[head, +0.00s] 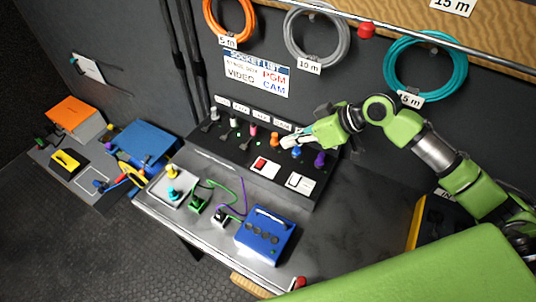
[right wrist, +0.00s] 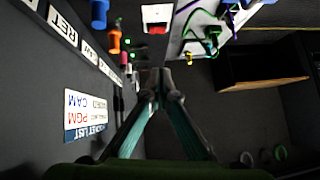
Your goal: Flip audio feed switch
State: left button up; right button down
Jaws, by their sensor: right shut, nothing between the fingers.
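A sloped black panel (head: 225,147) stands at the back of the metal bench. On it are a red rocker switch on a white plate (head: 262,167) and a second white switch plate (head: 300,181); I cannot read which is the audio feed. The red switch also shows at the top of the right wrist view (right wrist: 157,28). My right gripper (head: 287,143) is shut and empty, over the panel near the orange knob (head: 274,141) and behind the red switch. Its closed fingertips show in the right wrist view (right wrist: 162,72); contact is not clear. My left gripper is not in view.
Coloured plugs and knobs line the panel, including a blue one (head: 296,153) and a purple one (head: 319,159). A blue box (head: 265,236) and green and purple cables lie on the bench in front. Cable coils hang on the wall above.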

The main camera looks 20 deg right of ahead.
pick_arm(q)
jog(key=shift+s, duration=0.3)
pick_arm(e)
jog(key=p, duration=0.3)
send_over(260, 163)
jog(key=d, duration=0.1)
jog(key=f, duration=0.7)
jog(key=shift+s, duration=0.4)
jog(key=f, duration=0.1)
jog(key=f+p, duration=0.1)
jog(key=shift+s+f, duration=0.2)
jog(key=shift+f, duration=0.1)
jog(key=shift+s+f, duration=0.1)
jog(key=shift+f, duration=0.55)
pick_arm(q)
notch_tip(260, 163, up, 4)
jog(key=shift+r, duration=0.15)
pick_arm(e)
jog(key=shift+f, duration=0.1)
